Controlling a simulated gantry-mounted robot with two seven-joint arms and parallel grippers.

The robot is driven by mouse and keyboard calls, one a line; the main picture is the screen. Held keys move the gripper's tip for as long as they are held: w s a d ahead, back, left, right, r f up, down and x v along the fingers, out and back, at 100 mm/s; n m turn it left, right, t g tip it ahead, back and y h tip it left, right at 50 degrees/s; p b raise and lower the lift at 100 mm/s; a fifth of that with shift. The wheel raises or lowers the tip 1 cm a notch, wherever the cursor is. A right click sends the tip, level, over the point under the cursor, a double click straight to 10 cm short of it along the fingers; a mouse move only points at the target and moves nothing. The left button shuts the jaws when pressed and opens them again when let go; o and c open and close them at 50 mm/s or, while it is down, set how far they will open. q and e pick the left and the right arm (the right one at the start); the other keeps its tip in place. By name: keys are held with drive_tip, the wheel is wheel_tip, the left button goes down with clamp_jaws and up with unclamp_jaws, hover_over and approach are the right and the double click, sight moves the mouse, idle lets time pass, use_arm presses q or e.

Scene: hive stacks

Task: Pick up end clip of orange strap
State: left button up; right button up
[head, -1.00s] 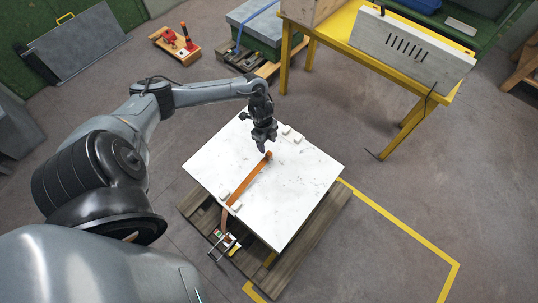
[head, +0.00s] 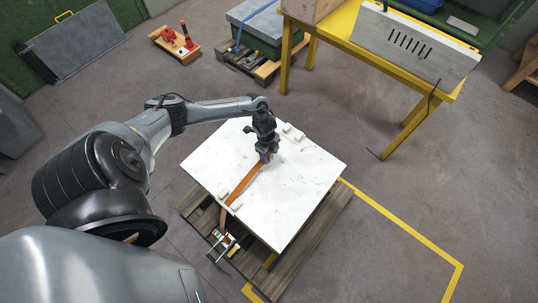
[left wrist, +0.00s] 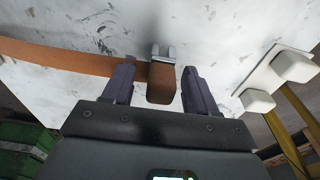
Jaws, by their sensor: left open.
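The orange strap (head: 242,184) lies across the white board (head: 305,183), running from near the board's middle down to its lower left edge. My left gripper (head: 265,158) is low over the strap's upper end and hides that end in the head view. In the left wrist view, the open fingers of my left gripper (left wrist: 156,90) stand on either side of the strap's end clip (left wrist: 162,82), which is orange-brown with a small metal piece (left wrist: 163,52) at its far side. The strap (left wrist: 60,57) runs off to the left there, passing behind the left finger. My right gripper is not in view.
White blocks (head: 294,132) sit at the board's upper edge and others (head: 233,204) near the lower left edge, beside the strap. A ratchet buckle (head: 222,243) hangs by the pallet (head: 320,222). A yellow table (head: 375,60) stands at back right.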

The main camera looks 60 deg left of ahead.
use_arm(q)
clamp_jaws()
idle(0.3)
drive_tip(key=shift+r, duration=0.15)
drive_tip(key=shift+r+p, duration=0.35)
drive_tip(key=shift+r, duration=0.25)
wheel_tip(320, 180, up, 3)
drive_tip(key=shift+a+f+p, duration=0.1)
drive_tip(key=shift+p, duration=0.4)
drive_tip(key=w+d+r+p, duration=0.4)
drive_tip(key=d+r+p, duration=0.3)
drive_tip(key=d+r, duration=0.3)
drive_tip(key=shift+d+r, duration=0.4)
drive_tip(key=shift+d, duration=0.15)
